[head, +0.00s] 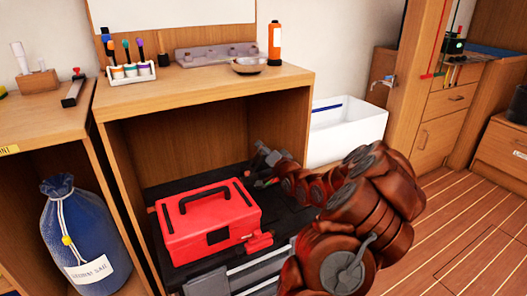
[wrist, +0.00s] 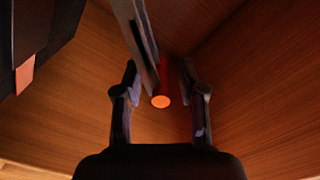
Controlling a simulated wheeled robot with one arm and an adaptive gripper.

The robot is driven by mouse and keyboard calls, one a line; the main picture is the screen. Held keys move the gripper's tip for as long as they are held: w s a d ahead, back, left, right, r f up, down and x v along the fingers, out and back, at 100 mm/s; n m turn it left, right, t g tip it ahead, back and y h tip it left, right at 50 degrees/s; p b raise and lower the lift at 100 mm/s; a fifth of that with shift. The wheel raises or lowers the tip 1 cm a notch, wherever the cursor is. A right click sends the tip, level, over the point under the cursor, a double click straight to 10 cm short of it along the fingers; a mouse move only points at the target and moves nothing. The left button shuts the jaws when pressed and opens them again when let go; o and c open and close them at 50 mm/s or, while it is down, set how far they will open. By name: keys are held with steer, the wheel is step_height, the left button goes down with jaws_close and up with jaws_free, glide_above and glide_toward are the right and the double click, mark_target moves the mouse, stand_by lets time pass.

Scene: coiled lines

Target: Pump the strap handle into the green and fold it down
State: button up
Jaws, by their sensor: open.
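My gripper (head: 264,158) is inside the open wooden cabinet, behind and right of a red toolbox (head: 185,243) on a dark shelf. In the wrist view my gripper (wrist: 160,92) is open. A long grey bar (wrist: 137,38) comes down from the top to between and beyond the fingers, with a dark red part and a round orange end (wrist: 160,101) beside it. This may be the strap handle; I cannot tell for sure. No contact with the fingers is clear. A small red piece (head: 258,242) lies at the toolbox's front right corner. No green zone is clear.
The cabinet top (head: 190,88) is close above my arm, with a bowl (head: 249,66) and an orange bottle (head: 274,43) on it. A white bin (head: 345,140) stands to the right. A blue bag (head: 80,235) is at the left. Wooden panels surround the gripper.

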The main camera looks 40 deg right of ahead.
steer(key=shift+w+d, duration=0.1)
steer(key=shift+w, duration=0.2)
jaws_close()
stand_by(0.6)
